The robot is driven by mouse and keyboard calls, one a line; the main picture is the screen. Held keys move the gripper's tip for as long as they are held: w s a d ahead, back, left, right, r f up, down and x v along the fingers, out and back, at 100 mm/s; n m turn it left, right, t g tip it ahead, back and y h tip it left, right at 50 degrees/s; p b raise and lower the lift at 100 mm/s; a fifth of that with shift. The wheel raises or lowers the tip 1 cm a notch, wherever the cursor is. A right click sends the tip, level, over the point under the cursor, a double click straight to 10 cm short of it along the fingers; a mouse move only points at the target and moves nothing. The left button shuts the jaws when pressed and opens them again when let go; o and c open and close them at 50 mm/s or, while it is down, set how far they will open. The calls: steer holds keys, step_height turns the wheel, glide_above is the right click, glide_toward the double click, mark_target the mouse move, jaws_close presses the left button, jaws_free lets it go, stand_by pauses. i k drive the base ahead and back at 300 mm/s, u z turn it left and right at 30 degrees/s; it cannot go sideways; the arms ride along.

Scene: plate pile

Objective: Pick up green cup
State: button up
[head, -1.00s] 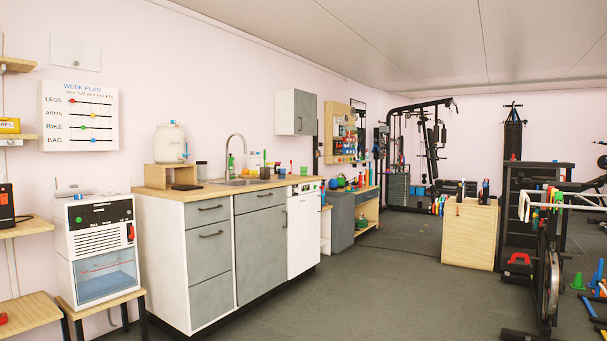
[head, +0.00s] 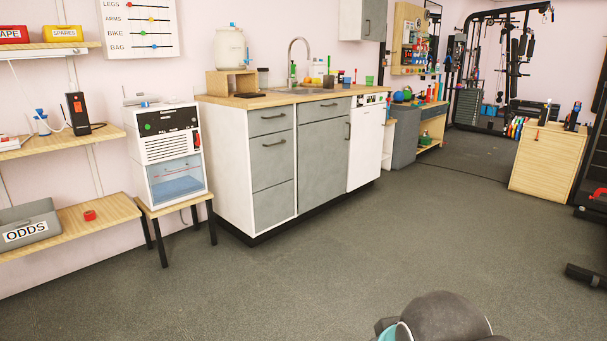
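A small green cup (head: 369,80) stands at the right end of the wooden countertop (head: 232,100), right of the sink. It is far off and small in the head view. A green bottle (head: 293,74) stands behind the sink. A dark rounded part with a teal ring, which looks like my arm, shows at the bottom edge. My gripper is not in view, so I cannot see its fingers.
The grey-fronted kitchen cabinet (head: 270,167) stands against the wall. A small ice machine (head: 169,155) on a stool and wooden shelves (head: 75,229) are at left. A wooden box (head: 548,160) stands at right. The grey floor (head: 330,250) in front is clear.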

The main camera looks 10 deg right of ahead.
mark_target(369, 80)
steer(key=z, duration=0.75)
steer(key=i, duration=1.8)
steer(key=z, duration=0.8)
steer(key=i, duration=1.85)
steer(key=u, duration=0.35)
steer(key=i, duration=1.7)
steer(key=u, duration=1.55)
steer(key=i, duration=1.15)
steer(key=u, duration=0.75)
